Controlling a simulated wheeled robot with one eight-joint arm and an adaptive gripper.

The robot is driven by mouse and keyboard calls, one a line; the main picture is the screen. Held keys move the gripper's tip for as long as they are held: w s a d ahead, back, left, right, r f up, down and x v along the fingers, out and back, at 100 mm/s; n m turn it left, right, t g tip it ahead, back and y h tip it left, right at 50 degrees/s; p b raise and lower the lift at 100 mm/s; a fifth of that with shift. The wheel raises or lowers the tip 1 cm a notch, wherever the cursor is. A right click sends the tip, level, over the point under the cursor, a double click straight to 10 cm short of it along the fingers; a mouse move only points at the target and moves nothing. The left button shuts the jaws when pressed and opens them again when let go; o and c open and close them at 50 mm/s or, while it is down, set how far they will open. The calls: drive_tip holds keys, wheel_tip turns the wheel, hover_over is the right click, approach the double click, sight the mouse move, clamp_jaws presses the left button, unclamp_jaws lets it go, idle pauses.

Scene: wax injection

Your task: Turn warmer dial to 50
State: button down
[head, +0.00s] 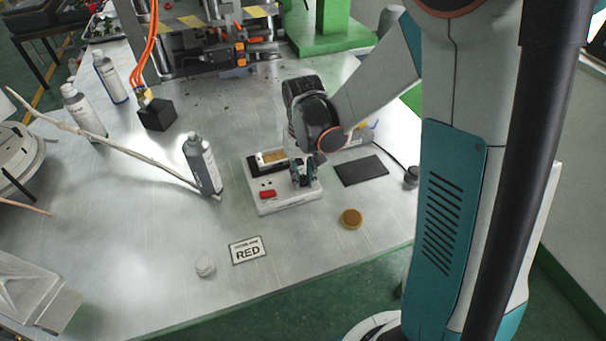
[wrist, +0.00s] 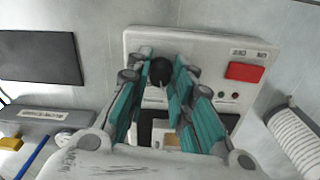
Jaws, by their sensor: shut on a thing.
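The warmer (head: 285,207) is a low white box with a red switch, on the metal table in the head view. It also shows in the wrist view (wrist: 205,48). Its dial (wrist: 161,70) is a round black knob in the wrist view. My gripper (head: 304,182) points down over the warmer's right part. In the wrist view, my gripper's teal fingers (wrist: 161,76) stand on both sides of the dial, shut on it. The dial is hidden by my gripper in the head view. Its scale and setting cannot be read.
A grey bottle (head: 203,165) stands left of the warmer. A dark mat (head: 361,170) lies to its right. A brown disc (head: 351,218), a "RED" card (head: 247,250) and a white round piece (head: 205,267) lie in front.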

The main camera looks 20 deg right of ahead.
sight(303, 177)
drive_tip(key=m, duration=0.4)
drive_tip(key=shift+s+f+m, duration=0.1)
drive_tip(key=shift+m, duration=2.1)
drive_tip(key=c, duration=1.4)
unclamp_jaws()
drive_tip(key=shift+o, duration=0.2)
wheel_tip(303, 177, up, 12)
